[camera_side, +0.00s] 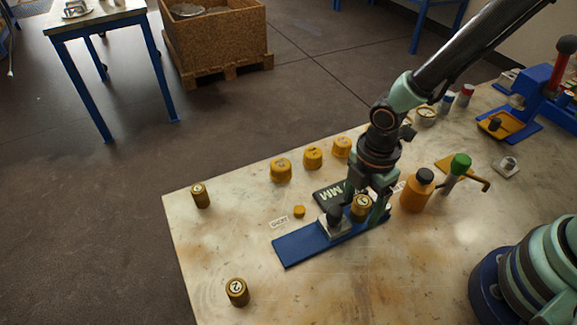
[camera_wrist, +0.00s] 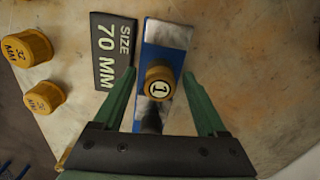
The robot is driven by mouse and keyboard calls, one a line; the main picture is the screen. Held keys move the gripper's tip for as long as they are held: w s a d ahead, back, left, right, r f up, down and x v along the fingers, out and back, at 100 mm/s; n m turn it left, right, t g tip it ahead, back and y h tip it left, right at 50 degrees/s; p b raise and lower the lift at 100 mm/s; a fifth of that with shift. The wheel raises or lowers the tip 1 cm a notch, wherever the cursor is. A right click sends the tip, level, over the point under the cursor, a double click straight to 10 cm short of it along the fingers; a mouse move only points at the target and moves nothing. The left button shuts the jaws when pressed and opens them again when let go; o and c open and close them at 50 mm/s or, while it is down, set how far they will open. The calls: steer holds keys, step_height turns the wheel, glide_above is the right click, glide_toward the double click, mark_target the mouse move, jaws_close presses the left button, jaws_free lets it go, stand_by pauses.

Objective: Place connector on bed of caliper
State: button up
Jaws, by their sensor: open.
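A brass connector marked 1 (camera_side: 361,205) stands upright on the blue caliper (camera_side: 300,246), at the end away from the bare blue strip. In the wrist view the connector (camera_wrist: 160,81) shows top-on over the caliper's bed (camera_wrist: 168,34). My gripper (camera_wrist: 158,76) is open, with one green finger on each side of the connector and a visible gap on both sides. In the side view a finger partly covers the connector's surroundings. A dark knob on a grey block (camera_side: 334,216) sits on the caliper beside the connector. Its contact with the connector is unclear.
A connector marked 2 (camera_side: 237,291) and another brass one (camera_side: 200,195) stand apart on the table. A dark SIZE 70 MM plate (camera_wrist: 113,50) lies beside the caliper. Yellow caps (camera_side: 280,170) stand behind; an orange bottle (camera_side: 417,191) is close right.

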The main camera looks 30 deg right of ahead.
mark_target(362, 200)
step_height(362, 200, up, 11)
steer(key=d+r+m+t, duration=0.5)
steer(key=d+r+m, duration=0.6)
steer(key=d+m, duration=0.4)
steer(key=m, duration=0.4)
steer(key=shift+w+d+r+t, duration=0.15)
steer(key=shift+w+r+t, duration=0.15)
steer(key=shift+r, duration=0.1)
